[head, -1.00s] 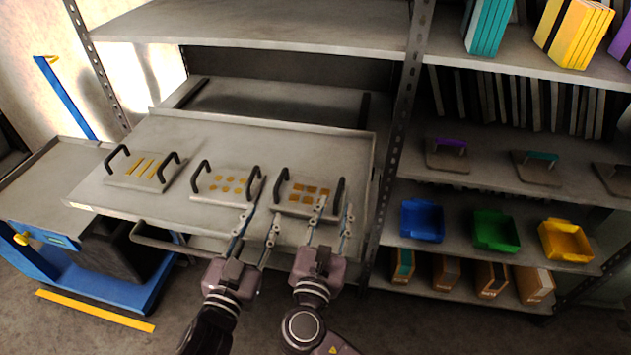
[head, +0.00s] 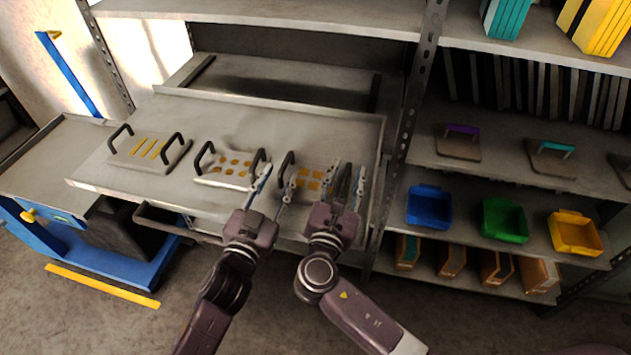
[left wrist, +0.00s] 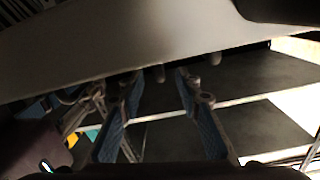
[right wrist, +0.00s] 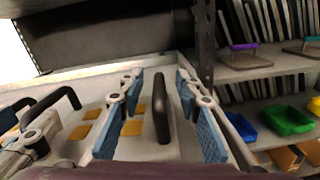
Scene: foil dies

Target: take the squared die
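The squared die (head: 312,171) is a grey plate with gold square patches and two black handles, at the right end of the grey pulled-out shelf (head: 230,112). My right gripper (head: 349,170) is open at its right handle. In the right wrist view this handle (right wrist: 160,107) stands between the spread blue-padded fingers, with gold squares to its left. My left gripper (head: 277,178) is open close to the die's left handle (head: 285,167). In the left wrist view its fingers (left wrist: 158,76) are spread under a grey slab; whether the handle lies between them cannot be told.
A die with round gold patches (head: 228,168) sits close to the left of my left gripper. A die with gold stripes (head: 150,150) lies further left. A rack post (head: 407,130) stands just right of the shelf. Blue (head: 429,207), green (head: 503,220) and yellow (head: 575,233) bins are further right.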

